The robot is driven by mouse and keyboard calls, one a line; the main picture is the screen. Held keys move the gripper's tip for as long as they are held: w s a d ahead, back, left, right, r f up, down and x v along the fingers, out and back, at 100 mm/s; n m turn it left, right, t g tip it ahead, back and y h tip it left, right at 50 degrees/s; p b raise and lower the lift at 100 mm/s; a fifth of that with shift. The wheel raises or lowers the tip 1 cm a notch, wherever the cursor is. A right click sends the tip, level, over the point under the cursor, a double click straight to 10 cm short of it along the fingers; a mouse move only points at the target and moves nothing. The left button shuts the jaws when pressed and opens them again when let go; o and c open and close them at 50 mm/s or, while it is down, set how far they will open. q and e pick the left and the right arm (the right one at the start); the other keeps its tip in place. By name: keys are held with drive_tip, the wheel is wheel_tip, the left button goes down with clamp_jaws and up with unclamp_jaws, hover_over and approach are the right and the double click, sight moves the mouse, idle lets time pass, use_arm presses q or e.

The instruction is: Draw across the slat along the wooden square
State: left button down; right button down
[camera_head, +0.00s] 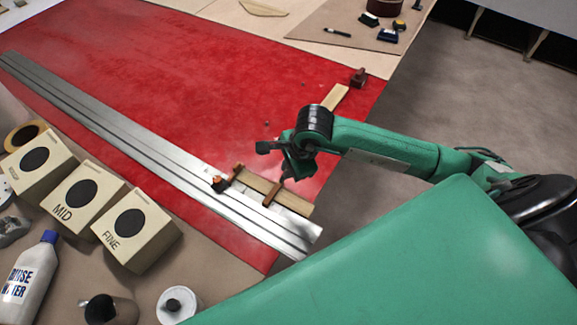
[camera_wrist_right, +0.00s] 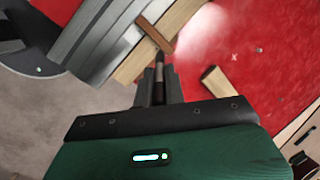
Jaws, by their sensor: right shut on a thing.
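A pale wooden slat (camera_head: 254,183) lies along the near end of the long metal rails, and it also shows in the right wrist view (camera_wrist_right: 178,22). A narrow brown strip, which looks like the wooden square (camera_head: 272,194), lies across it; it also shows in the wrist view (camera_wrist_right: 157,37). My right gripper (camera_head: 288,178) is above the slat beside the strip. In the wrist view my right gripper (camera_wrist_right: 159,88) is shut on a thin dark marking tool (camera_wrist_right: 159,66). Its tip points at the strip's near end; I cannot tell whether it touches. My left gripper is out of view.
Long metal rails (camera_head: 130,135) cross the red surface (camera_head: 190,65). Another wood strip (camera_head: 335,97) lies near the red edge. Boxes (camera_head: 138,238) and a bottle (camera_head: 32,265) stand at lower left.

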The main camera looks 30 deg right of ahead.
drive_tip(key=shift+f+b, duration=1.2)
drive_tip(key=shift+f, duration=1.35)
drive_tip(key=shift+b, duration=0.3)
drive_tip(key=shift+f+b, duration=0.3)
drive_tip(key=shift+b, duration=0.1)
drive_tip(key=shift+b, duration=0.3)
idle(0.9)
drive_tip(key=shift+s+a+b, duration=0.15)
drive_tip(key=shift+a+b, duration=0.15)
drive_tip(key=shift+b, duration=0.15)
